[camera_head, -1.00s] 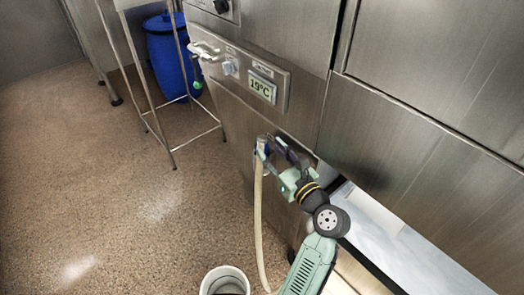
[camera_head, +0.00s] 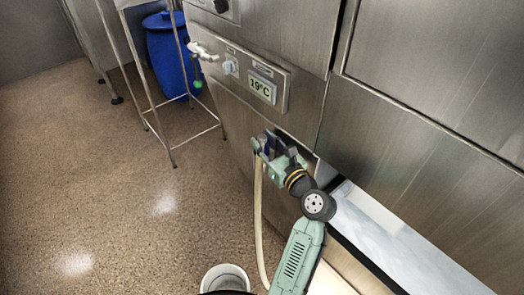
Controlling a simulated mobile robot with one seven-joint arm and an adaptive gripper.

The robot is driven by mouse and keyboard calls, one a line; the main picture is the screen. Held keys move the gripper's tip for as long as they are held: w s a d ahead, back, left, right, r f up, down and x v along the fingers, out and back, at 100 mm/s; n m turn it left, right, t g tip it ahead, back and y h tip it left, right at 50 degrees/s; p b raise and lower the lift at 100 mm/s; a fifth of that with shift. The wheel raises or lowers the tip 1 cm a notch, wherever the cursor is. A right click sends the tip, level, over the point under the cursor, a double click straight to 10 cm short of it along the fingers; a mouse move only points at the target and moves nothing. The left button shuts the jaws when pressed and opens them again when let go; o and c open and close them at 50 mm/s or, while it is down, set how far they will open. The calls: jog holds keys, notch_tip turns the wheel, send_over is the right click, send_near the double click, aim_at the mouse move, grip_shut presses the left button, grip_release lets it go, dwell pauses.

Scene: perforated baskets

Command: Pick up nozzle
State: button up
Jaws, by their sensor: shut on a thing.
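The fingers and the green gripper body hide much of the nozzle. I cannot tell whether the nozzle still touches the cabinet front.
A steel cabinet (camera_head: 402,150) with a 19°C display panel (camera_head: 262,87) rises behind the gripper. A white bucket (camera_head: 226,277) stands on the floor below. A blue barrel (camera_head: 168,58) is behind a metal stand (camera_head: 146,97). Open floor lies at left.

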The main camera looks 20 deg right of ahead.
grip_shut()
jog(key=shift+r, duration=0.15)
